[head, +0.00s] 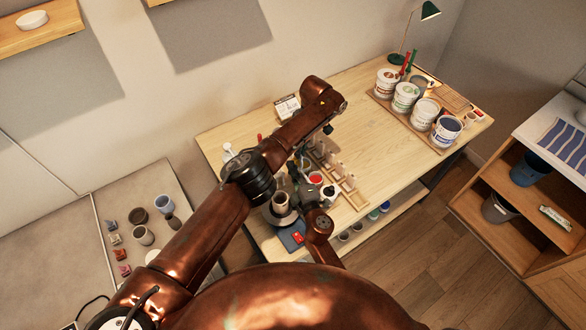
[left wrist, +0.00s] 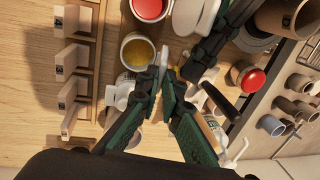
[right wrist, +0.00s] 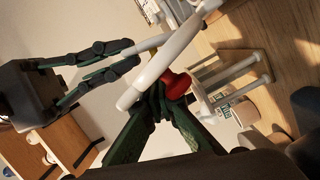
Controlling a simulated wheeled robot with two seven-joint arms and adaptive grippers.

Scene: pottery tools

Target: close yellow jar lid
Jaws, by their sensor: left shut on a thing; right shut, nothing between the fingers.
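The open jar with yellow contents (left wrist: 137,50) stands on the table in the left wrist view, just beyond my left fingers. My left gripper (left wrist: 163,78) is shut on a thin pale thing (left wrist: 164,56), seen nearly edge-on; it looks like a lid, but its shape is partly hidden. My right gripper (right wrist: 156,100) is shut and empty in the right wrist view, close to a red knob (right wrist: 178,85) beside a large white disc (right wrist: 165,65). I cannot tell if it touches the knob. In the head view my arm hides much of the jar area.
A jar with red contents (left wrist: 148,8) stands close to the yellow one. A wooden rack (left wrist: 90,65) is at its left. Large paint tubs (head: 405,97) stand at the table's back right. Bare tabletop (head: 385,150) lies between rack and tubs.

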